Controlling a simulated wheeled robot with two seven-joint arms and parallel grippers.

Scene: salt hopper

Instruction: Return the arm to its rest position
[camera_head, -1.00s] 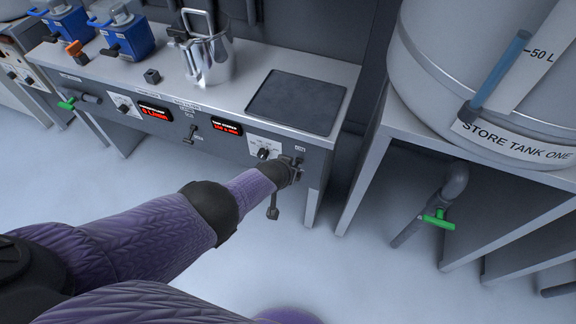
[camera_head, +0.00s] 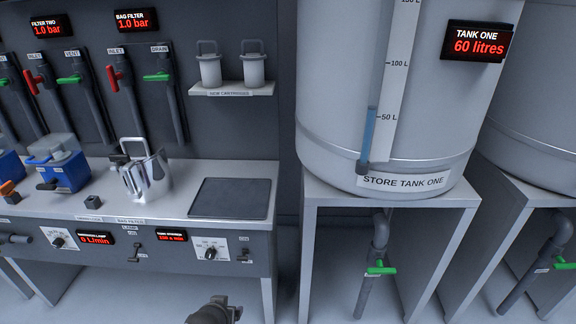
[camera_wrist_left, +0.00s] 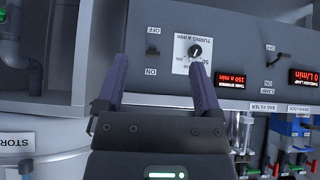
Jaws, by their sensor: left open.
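My left gripper (camera_wrist_left: 158,72) shows in the left wrist view with its two purple-sided fingers apart and nothing between them. That view shows the bench panel upside down, with a switch (camera_wrist_left: 152,50) and a turns knob (camera_wrist_left: 195,51) beyond the fingers. In the head view a dark end part of my left arm (camera_head: 214,311) shows at the bottom edge, below and apart from the panel. There the switch (camera_head: 244,256) sits at the panel's right end beside the knob (camera_head: 210,254). My right gripper is in neither view.
A shiny metal jug (camera_head: 148,180) and a dark flat plate (camera_head: 232,198) are on the bench. Store tank one (camera_head: 390,150) stands at right on a grey stand (camera_head: 310,240), with a green-handled valve (camera_head: 381,268) below. Floor shows between bench and stand.

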